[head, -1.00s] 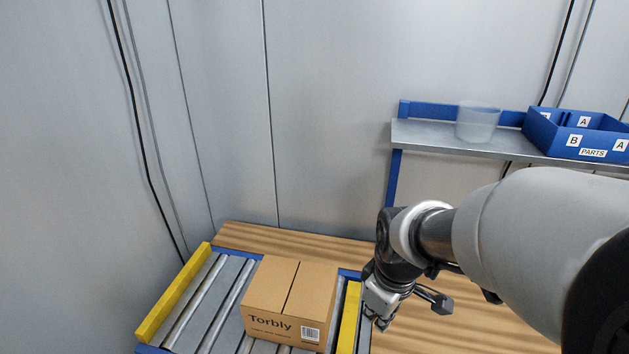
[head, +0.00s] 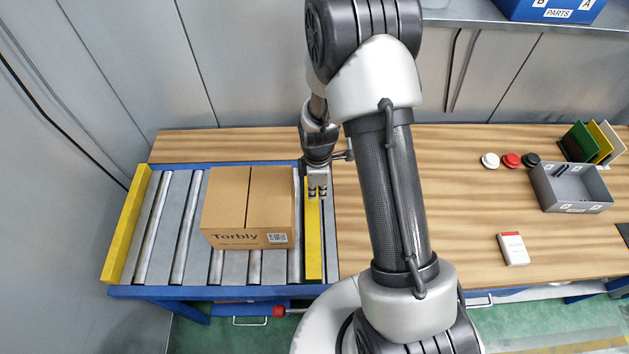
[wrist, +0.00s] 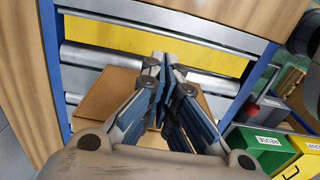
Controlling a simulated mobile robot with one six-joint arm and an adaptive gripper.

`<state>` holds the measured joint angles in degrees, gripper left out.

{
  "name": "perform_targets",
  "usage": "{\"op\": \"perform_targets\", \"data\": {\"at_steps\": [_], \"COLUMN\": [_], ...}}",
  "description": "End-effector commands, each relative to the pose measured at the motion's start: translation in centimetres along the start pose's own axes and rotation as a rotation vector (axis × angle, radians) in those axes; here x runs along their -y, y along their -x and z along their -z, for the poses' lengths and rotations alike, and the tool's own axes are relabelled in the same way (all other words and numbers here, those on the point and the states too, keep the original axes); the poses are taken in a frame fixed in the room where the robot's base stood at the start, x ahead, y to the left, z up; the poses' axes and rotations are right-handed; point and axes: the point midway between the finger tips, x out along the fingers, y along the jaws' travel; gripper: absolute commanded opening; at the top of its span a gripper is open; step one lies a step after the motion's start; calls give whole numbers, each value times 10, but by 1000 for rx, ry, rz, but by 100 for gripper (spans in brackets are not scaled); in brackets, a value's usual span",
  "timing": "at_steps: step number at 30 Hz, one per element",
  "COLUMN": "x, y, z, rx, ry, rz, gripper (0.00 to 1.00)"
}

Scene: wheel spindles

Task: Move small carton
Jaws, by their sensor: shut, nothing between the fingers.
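A brown carton marked Torbly (head: 248,207) sits closed and upright on the roller conveyor (head: 185,265) in the head view. A much smaller white box with a red end (head: 512,249) lies on the wooden bench at the right. My gripper (head: 317,194) points down over the yellow guide rail, just right of the brown carton. In the wrist view, my gripper (wrist: 166,62) has its fingers together and empty. The brown carton (wrist: 103,95) shows partly behind them; the fingers hide much of it.
The yellow guide rail (head: 313,250) borders the rollers. The bench (head: 460,200) holds white, red and black round pieces and a grey divided bin (head: 572,190). A shelf (head: 470,14) with a blue parts bin (head: 550,8) is above. Open bench surrounds the white box.

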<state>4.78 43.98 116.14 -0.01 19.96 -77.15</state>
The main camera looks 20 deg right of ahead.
Motion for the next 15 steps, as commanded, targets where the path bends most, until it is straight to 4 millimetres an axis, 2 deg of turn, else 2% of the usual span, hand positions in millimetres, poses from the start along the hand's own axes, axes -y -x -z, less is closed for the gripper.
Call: {"op": "perform_targets", "data": {"at_steps": [1, 6, 9, 15], "x": [1, 0, -1, -1], "y": [-14, -45, -40, -40], "z": [0, 3, 21, 38], "rx": [1, 0, -1, 0], "ry": [0, 1, 4, 1], "rz": [3, 0, -4, -3], "gripper": [0, 0, 0, 0]}}
